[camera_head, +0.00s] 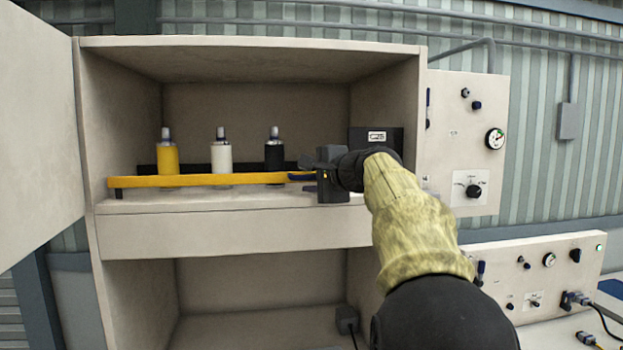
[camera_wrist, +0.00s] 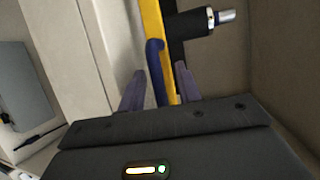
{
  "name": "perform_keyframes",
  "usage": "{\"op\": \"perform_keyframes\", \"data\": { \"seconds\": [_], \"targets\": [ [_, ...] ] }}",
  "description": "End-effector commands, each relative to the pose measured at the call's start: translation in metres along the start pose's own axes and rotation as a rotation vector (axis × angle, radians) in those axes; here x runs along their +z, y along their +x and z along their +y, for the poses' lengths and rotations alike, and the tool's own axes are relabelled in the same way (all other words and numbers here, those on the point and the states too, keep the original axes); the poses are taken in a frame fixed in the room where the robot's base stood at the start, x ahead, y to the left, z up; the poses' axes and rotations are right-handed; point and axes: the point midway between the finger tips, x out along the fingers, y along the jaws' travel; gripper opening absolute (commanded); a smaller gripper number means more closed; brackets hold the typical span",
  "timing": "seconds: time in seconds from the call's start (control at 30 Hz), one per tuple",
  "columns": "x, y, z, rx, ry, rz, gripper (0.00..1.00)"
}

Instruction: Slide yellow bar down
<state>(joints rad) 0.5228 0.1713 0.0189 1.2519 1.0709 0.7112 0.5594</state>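The yellow bar (camera_head: 215,180) runs level across the front of the open cabinet's upper compartment, in front of the bottles. Its right end has a blue handle (camera_wrist: 157,75). My gripper (camera_head: 299,171) is at this right end. In the wrist view my gripper (camera_wrist: 159,70) has its two fingers apart, one on each side of the blue handle and the yellow bar (camera_wrist: 153,30). Narrow gaps show between the fingers and the handle, so it looks open around it, not clamped.
Yellow (camera_head: 168,157), white (camera_head: 221,156) and black (camera_head: 274,154) bottles stand behind the bar. A black box (camera_head: 376,139) is right of them, near my wrist. The cabinet door (camera_head: 38,130) stands open at left. A control panel (camera_head: 463,140) adjoins at right.

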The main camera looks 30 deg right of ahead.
Motion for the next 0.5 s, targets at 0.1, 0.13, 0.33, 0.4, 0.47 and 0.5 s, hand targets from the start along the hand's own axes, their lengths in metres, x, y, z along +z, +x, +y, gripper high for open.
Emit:
{"op": "perform_keyframes", "data": {
  "seconds": [0.1,0.13,0.33,0.4,0.47,0.5],
  "targets": [
    [0.000,0.000,0.000,0.000,0.000,0.000,0.34],
    [0.000,0.000,0.000,0.000,0.000,0.000,0.34],
    [-0.001,-0.007,0.001,-0.002,0.000,0.002,0.34],
    [-0.001,-0.014,0.002,-0.002,0.000,0.002,0.34],
    [-0.001,-0.023,0.002,-0.003,-0.001,0.004,0.34],
    [-0.001,-0.029,0.003,-0.003,-0.002,0.003,0.34]
  ]
}}
